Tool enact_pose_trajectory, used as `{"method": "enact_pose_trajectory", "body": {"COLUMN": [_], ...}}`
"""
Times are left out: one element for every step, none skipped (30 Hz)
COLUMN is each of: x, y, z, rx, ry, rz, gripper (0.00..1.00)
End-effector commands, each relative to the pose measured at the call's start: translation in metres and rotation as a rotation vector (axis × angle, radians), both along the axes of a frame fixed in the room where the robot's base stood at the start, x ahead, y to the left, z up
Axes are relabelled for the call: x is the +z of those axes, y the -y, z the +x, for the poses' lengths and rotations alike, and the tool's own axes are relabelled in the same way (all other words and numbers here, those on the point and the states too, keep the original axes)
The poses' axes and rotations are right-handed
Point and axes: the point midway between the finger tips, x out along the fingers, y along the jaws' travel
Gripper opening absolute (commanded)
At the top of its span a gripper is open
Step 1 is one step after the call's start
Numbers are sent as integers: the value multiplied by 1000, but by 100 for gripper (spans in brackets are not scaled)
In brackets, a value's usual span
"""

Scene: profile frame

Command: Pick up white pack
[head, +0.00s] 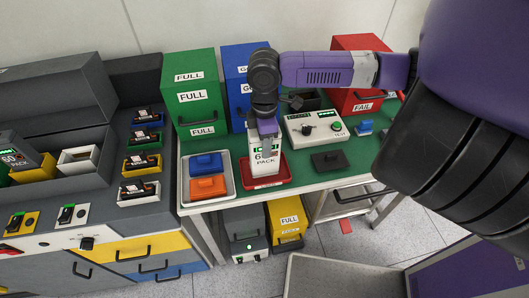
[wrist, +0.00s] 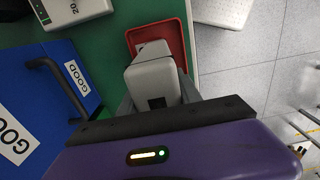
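The white pack (head: 266,164), marked with a number and "PACK", stands upright at the red tray (head: 284,180) on the green table top. My gripper (head: 267,138) points down over the pack's top. In the wrist view the pack (wrist: 153,72) lies between the grey fingers (wrist: 157,101), one on each side and close to it. I cannot tell whether they press on it. The red tray (wrist: 180,42) shows around the pack's far end, and the pack's base is partly hidden.
A grey tray (head: 184,192) with blue and orange packs is left of the red tray. A black pack (head: 328,161) and a white tester (head: 316,126) are to the right. Green (head: 191,95), blue (head: 237,75) and red (head: 357,66) bins stand behind. The table's front edge is close.

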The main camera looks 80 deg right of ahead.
Motion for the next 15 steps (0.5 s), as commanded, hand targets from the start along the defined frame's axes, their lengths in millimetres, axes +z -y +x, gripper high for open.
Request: {"method": "enact_pose_trajectory", "body": {"x": [0, 0, 0, 0, 0, 1, 1, 1, 1, 1, 1, 1, 1, 2, 3], "y": [0, 0, 0, 0, 0, 0, 0, 0, 0, 0, 0, 0, 0, 0, 0], "z": [0, 0, 0, 0, 0, 0, 0, 0, 0, 0, 0, 0, 0, 0, 0], "rx": [0, 0, 0, 0, 0, 0, 0, 0, 0, 0, 0, 0, 0, 0, 0], "ry": [0, 0, 0, 0, 0, 1, 1, 1, 1, 1, 1, 1, 1, 1, 2], "rz": [0, 0, 0, 0, 0, -1, -1, -1, -1, -1, -1, -1, -1, -1, -1], "gripper": [2, 0, 0, 0, 0, 0, 0, 0, 0, 0, 0, 0, 0, 0, 0]}}
